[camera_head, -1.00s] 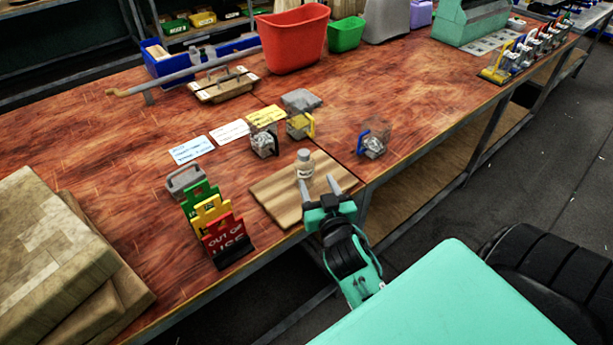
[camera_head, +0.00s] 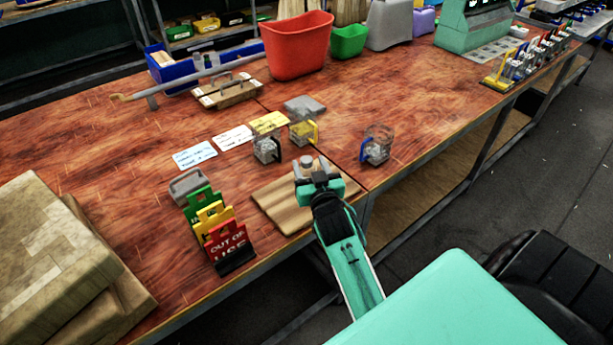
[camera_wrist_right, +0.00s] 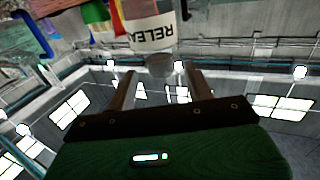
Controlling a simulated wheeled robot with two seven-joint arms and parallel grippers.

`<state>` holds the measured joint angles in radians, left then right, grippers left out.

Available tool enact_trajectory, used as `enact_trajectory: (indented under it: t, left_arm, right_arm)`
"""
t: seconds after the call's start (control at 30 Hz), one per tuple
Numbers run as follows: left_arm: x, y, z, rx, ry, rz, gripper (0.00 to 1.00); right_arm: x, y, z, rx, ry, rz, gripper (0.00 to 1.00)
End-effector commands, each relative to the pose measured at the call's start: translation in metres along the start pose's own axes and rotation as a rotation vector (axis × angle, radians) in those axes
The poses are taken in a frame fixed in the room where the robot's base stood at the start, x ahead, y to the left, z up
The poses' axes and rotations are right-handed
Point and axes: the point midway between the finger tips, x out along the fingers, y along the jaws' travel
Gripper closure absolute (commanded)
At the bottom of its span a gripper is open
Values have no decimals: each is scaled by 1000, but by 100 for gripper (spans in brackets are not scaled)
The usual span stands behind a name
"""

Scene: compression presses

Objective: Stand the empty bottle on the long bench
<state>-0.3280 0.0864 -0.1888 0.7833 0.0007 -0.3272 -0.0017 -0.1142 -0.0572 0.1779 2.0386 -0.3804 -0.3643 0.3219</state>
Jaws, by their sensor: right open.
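The bottle (camera_head: 306,161) is small and pale grey with a cap. In the head view only its upper part shows; my right gripper hides the rest. It appears upright at the wooden board (camera_head: 278,203) on the long bench (camera_head: 110,200). My right gripper (camera_head: 314,172) is open, close to the bottle at the bench's front edge. In the right wrist view the bottle (camera_wrist_right: 150,32) appears upside down, with a white label reading "RELEA". Its cap lies between or just beyond the open fingertips (camera_wrist_right: 160,78); contact cannot be told. My left gripper is not in view.
A stand of coloured tags (camera_head: 215,235) is left of the board. Clear padlock boxes (camera_head: 377,147) and paper cards (camera_head: 232,137) lie behind it. A red bin (camera_head: 297,45) stands farther back. Bare bench shows between the cards and stacked boxes (camera_head: 50,245).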

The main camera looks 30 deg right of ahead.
Motion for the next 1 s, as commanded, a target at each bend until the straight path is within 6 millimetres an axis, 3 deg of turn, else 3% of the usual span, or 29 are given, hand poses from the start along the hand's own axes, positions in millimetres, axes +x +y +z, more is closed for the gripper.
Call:
enact_trajectory:
  t: [0.17, 0.4, 0.7, 0.97, 1.0]
  left_arm:
    - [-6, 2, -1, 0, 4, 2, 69]
    - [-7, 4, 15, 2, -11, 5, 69]
    - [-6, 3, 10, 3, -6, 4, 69]
    - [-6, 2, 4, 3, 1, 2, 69]
    - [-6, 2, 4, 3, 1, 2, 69]
  right_arm:
    - [19, -1, -2, -1, 0, 0, 48]
    - [48, -2, 1, -1, 0, 0, 48]
    - [52, -2, 2, 0, 0, 0, 48]
    - [51, -2, 2, 0, 0, 0, 99]
    - [51, -2, 2, 0, 0, 0, 100]
